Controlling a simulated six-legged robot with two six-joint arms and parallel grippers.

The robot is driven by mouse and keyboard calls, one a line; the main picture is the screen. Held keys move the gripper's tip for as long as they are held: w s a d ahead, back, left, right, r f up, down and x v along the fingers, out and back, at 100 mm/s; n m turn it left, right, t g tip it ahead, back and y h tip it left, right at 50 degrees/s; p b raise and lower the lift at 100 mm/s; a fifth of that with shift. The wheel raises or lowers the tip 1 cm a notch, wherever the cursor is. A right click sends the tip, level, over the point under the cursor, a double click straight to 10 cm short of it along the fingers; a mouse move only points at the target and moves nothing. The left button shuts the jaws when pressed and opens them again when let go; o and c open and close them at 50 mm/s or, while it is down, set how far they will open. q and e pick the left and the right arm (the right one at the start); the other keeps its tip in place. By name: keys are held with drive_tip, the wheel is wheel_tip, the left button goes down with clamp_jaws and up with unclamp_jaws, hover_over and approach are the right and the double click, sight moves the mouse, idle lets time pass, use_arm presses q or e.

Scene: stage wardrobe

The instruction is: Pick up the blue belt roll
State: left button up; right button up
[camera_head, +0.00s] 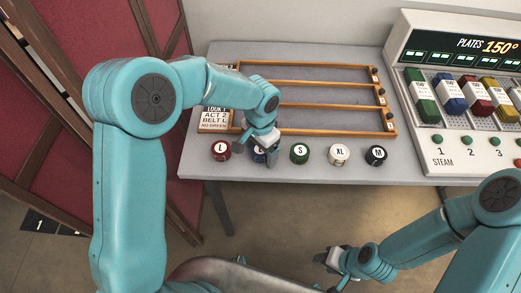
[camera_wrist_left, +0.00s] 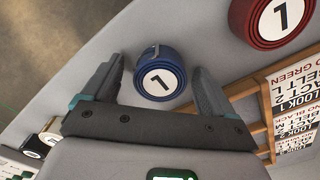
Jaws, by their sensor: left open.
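The blue belt roll (camera_wrist_left: 160,74) lies on the grey table with a white round label on its top. In the left wrist view it sits between the two spread fingers of my left gripper (camera_wrist_left: 157,88), apart from both. In the head view my left gripper (camera_head: 266,152) hangs over the blue roll (camera_head: 258,155) and hides most of it. My right gripper (camera_head: 333,260) is low in the head view, away from the table; its jaw state is unclear.
A red roll (camera_head: 215,150) lies just left of the blue one. Green (camera_head: 300,153), white (camera_head: 339,154) and black (camera_head: 376,155) rolls lie to the right. Behind them stand a wooden rack (camera_head: 330,131) and a sign card (camera_head: 214,119). A steam console (camera_head: 460,90) stands at right.

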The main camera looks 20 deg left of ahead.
use_arm(q)
drive_tip(key=c, duration=1.2)
